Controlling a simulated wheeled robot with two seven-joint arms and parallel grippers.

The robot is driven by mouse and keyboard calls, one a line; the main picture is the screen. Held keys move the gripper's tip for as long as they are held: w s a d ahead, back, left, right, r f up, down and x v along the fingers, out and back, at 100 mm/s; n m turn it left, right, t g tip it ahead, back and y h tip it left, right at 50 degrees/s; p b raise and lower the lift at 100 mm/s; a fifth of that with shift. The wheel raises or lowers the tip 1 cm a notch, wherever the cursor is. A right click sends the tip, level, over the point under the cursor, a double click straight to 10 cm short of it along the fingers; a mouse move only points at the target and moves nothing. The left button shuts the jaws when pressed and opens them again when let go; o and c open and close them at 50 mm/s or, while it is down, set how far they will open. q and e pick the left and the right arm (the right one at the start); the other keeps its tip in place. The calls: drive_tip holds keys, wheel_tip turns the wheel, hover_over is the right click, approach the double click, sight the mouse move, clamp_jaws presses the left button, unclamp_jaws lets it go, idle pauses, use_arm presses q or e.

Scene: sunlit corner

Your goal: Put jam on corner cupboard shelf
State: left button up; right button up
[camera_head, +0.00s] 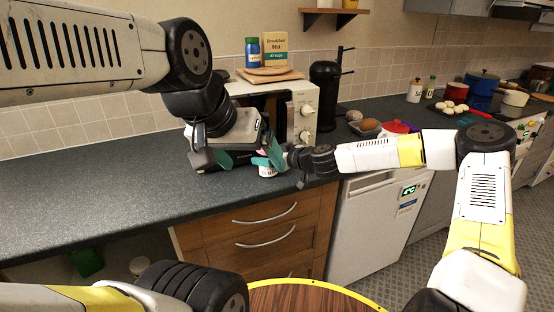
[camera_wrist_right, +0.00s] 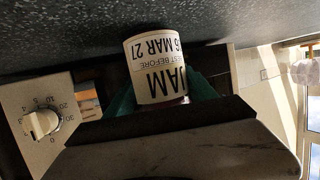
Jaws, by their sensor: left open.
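The jam (camera_head: 268,172) is a small jar with a white label near the counter's front edge, below the microwave. In the right wrist view the jam (camera_wrist_right: 155,75) fills the middle, its label upside down, between teal finger pads. My right gripper (camera_head: 272,160) is shut on it; whether the jar touches the counter I cannot tell. My left gripper (camera_head: 244,160) is open, just left of the jar and very close to the right gripper. An open cupboard (camera_head: 125,248) under the counter at lower left is partly seen; I cannot tell whether it is the corner cupboard.
A microwave (camera_head: 303,115) with a tea box (camera_head: 275,49) and a blue jar (camera_head: 253,52) on top stands behind the grippers. The counter (camera_head: 90,185) is clear on the left. A green item (camera_head: 88,262) is in the open cupboard.

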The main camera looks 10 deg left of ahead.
clamp_jaws()
drive_tip(key=shift+r, duration=0.1)
